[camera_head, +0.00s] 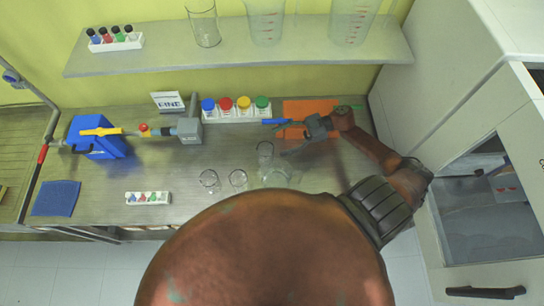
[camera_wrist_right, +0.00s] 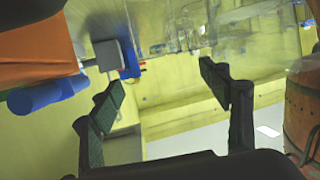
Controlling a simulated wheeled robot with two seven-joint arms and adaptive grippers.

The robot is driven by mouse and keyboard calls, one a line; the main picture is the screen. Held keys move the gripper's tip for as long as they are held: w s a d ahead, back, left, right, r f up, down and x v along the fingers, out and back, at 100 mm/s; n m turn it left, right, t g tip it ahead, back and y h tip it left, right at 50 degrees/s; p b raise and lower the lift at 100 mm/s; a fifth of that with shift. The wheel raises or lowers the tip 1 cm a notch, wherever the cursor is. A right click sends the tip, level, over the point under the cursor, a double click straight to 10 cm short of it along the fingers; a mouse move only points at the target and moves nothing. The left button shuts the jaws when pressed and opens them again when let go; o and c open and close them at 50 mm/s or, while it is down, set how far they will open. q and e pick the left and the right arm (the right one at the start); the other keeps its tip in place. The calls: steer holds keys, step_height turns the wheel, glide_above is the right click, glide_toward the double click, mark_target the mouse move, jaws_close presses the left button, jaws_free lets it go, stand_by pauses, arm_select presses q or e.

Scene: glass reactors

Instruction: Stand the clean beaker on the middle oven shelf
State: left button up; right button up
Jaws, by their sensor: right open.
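Several clear glass vessels stand on the bench: a small beaker (camera_head: 209,180), another small one (camera_head: 238,179), a tall narrow one (camera_head: 265,151) and a wider one (camera_head: 275,176). I cannot tell which is the clean beaker. My right gripper (camera_head: 284,138) is open and empty above the bench, just right of the tall glass. In the wrist view its spread fingers (camera_wrist_right: 162,80) have clear glass (camera_wrist_right: 225,35) beyond them, apart from the pads. A white cabinet with an open front (camera_head: 490,215) stands at the right, possibly the oven; its middle shelf cannot be made out. My left gripper is not in view.
An orange mat (camera_head: 310,108) with a blue cylindrical item (camera_head: 275,121) lies behind my right gripper. A rack of colour-capped bottles (camera_head: 236,114) stands beside it. A wall shelf (camera_head: 230,56) with glassware overhangs the back.

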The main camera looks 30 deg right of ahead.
steer(key=b, duration=0.2)
glide_above(265, 149)
steer(key=s+a, duration=0.1)
steer(key=s, duration=0.2)
step_height(265, 149, down, 4)
steer(key=shift+r, duration=0.25)
steer(key=shift+w+a, duration=0.2)
steer(key=shift+a, duration=0.15)
steer(key=c, duration=1.8)
